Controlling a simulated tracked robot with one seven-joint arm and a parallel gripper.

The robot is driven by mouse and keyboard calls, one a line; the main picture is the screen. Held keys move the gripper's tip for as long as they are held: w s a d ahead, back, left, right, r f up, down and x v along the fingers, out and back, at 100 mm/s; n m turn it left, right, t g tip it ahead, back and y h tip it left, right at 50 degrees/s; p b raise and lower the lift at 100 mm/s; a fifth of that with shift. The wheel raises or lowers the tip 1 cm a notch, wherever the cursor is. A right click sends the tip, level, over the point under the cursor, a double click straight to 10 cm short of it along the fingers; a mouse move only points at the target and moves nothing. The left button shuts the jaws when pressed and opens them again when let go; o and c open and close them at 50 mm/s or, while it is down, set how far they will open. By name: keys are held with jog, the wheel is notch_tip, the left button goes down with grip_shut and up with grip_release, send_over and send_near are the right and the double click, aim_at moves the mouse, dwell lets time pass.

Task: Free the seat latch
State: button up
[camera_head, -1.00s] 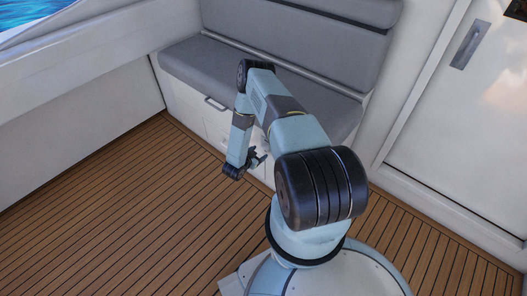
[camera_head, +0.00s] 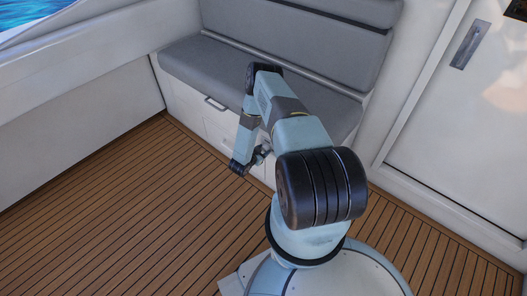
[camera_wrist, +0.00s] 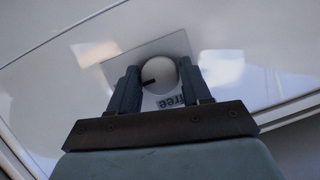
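The seat latch is a round pale knob (camera_wrist: 158,74) with a short dark mark on its left side. It sits on a square light plate (camera_wrist: 118,72) on a glossy white panel in the wrist view. A label reading "free" (camera_wrist: 170,101) is partly visible below the knob, between my fingers. My gripper (camera_wrist: 160,76) has its two fingers apart, one on each side of the knob; whether they touch it I cannot tell. In the head view my gripper (camera_head: 263,154) is close to the front of the seat base, and the latch is hidden behind my arm.
The grey cushioned bench (camera_head: 190,70) stands on a white base with a handle (camera_head: 215,104) to the left of my arm. A white door (camera_head: 465,130) is at the right. The wooden deck (camera_head: 120,215) is clear at the left.

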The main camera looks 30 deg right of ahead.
jog(key=shift+w, duration=0.1)
jog(key=c, duration=0.4)
jog(key=shift+d+r, duration=0.1)
jog(key=shift+d, duration=0.05)
jog(key=shift+c, duration=0.5)
jog(key=shift+w, duration=0.1)
